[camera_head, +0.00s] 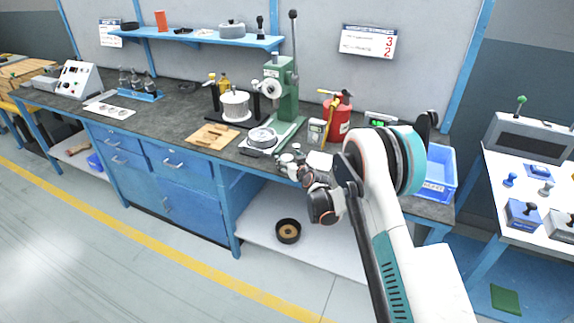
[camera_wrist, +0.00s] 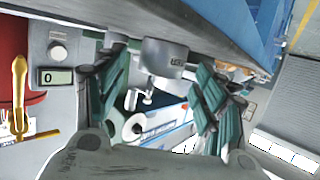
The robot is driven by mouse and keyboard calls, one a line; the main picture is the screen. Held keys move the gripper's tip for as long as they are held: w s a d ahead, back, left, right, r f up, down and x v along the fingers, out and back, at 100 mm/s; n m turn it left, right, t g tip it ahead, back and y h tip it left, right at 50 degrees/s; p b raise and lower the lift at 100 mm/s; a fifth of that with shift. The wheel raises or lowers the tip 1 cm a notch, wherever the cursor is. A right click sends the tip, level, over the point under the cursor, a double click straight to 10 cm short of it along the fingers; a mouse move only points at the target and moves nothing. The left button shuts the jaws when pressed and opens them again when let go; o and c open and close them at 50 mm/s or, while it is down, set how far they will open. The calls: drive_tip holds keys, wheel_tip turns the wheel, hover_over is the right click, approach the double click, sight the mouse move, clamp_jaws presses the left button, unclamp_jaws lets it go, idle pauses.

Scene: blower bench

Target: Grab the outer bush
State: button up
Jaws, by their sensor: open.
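A short grey metal cylinder (camera_wrist: 165,57) with small dark lettering, which looks like the outer bush, stands out near the dark bench edge in the wrist view. I cannot read the lettering for sure. My gripper (camera_wrist: 162,66) is open, with its green ribbed fingers on either side of this cylinder and visible gaps between. I cannot tell its depth between the fingers. In the head view my gripper (camera_head: 290,158) is low at the bench's front edge, by small grey parts that are too small to tell apart.
The bench (camera_head: 185,106) carries a green press (camera_head: 281,85), a wooden board (camera_head: 212,136), a red container (camera_head: 338,117) and a blue bin (camera_head: 441,172). A dark ring (camera_head: 288,231) lies on the lower shelf. A device with a display (camera_wrist: 57,76) is left of my fingers.

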drive_tip(key=shift+w+a, duration=0.1)
drive_tip(key=shift+w, duration=0.15)
drive_tip(key=c, duration=1.3)
drive_tip(key=shift+r, duration=0.1)
